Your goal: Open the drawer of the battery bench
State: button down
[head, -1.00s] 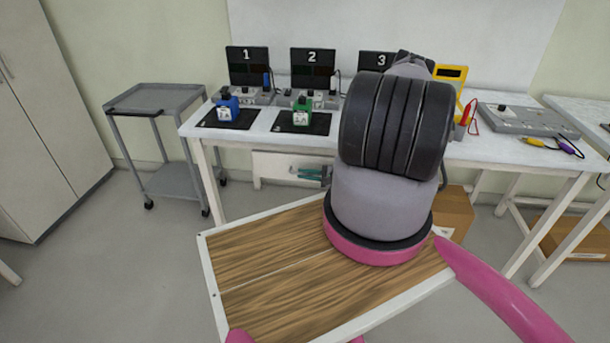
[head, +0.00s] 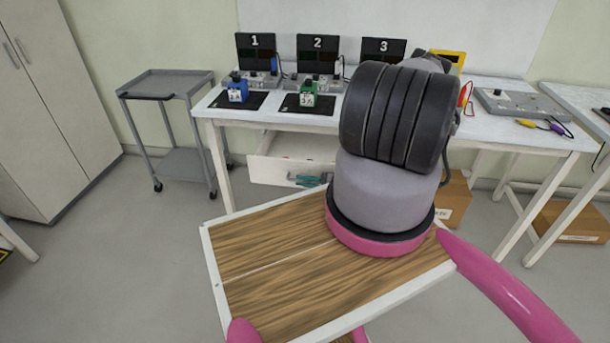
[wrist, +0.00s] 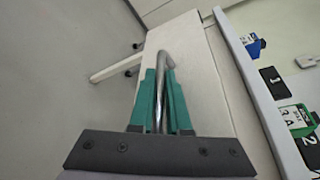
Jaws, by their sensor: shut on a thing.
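The battery bench (head: 215,115) has a white top and a white drawer (head: 268,172) under its left part. The drawer stands partly out, and its inside shows behind the front. My gripper (head: 308,180) is at the drawer front, with teal fingers. In the wrist view my gripper (wrist: 160,92) is shut on the metal bar handle (wrist: 160,62), which runs between the fingers. The drawer front (wrist: 195,70) shows behind them. My arm hides the drawer's right side in the head view.
A grey trolley (head: 165,80) stands left of the bench, beside a cabinet (head: 60,110). Blue (head: 237,92) and green (head: 308,93) battery blocks sit on black mats on the bench. A cardboard box (head: 453,198) is underneath. Floor in front of the trolley is free.

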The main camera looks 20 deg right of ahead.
jog(key=shift+s+a, duration=0.5)
jog(key=shift+s, duration=0.3)
jog(key=shift+s+a, duration=0.5)
jog(key=shift+s, duration=0.25)
jog(key=shift+s+a, duration=0.5)
jog(key=shift+s, duration=0.3)
jog(key=c, duration=1.2)
grip_release()
jog(key=shift+o, duration=0.2)
jog(key=shift+d, duration=0.1)
jog(key=v, duration=1)
jog(key=shift+s, duration=0.3)
jog(key=shift+d+r, duration=0.1)
jog(key=shift+d, duration=0.05)
